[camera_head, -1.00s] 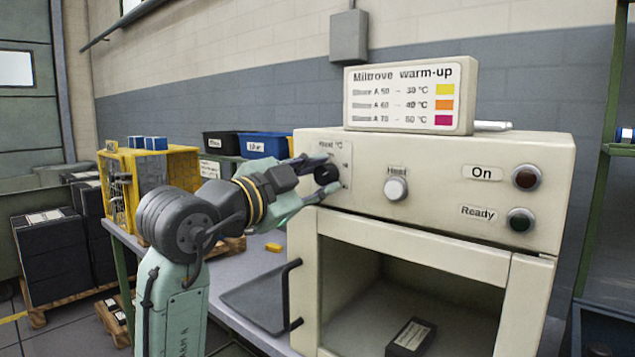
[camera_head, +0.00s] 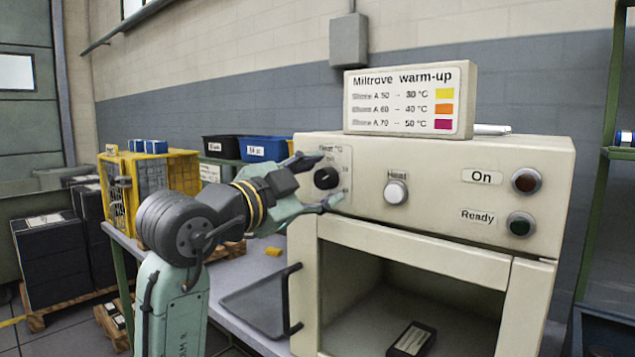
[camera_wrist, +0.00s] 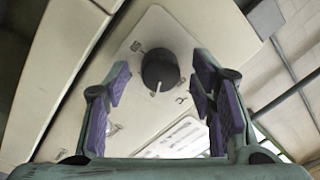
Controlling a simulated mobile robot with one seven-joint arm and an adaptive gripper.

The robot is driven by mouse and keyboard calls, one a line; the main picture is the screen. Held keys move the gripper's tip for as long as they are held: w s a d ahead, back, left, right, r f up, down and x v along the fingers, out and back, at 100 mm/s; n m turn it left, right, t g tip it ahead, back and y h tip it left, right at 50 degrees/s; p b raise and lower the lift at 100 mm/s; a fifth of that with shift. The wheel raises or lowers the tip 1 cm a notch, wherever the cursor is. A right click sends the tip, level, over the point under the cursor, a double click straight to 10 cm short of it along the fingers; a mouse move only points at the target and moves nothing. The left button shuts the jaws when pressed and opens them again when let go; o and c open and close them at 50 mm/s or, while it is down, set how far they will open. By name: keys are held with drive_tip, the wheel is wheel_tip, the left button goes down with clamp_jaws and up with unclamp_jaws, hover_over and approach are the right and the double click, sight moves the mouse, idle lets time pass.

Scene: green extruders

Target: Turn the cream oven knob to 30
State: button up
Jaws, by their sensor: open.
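The cream oven (camera_head: 450,150) stands on the bench with a dark round heat knob (camera_head: 327,178) on a light dial plate at its upper left front. In the wrist view the knob (camera_wrist: 160,70) shows a white pointer line, aimed toward the bottom of that picture. The dial markings are too small to read surely. My gripper (camera_head: 328,180) is open at the dial. In the wrist view my gripper's purple-padded fingers (camera_wrist: 160,98) stand apart on both sides of the knob, with clear gaps and no visible contact.
A warm-up sign (camera_head: 410,97) stands on top. The oven chamber is open, with a dark box (camera_head: 411,339) inside.

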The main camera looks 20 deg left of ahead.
drive_tip(key=v, duration=1.2)
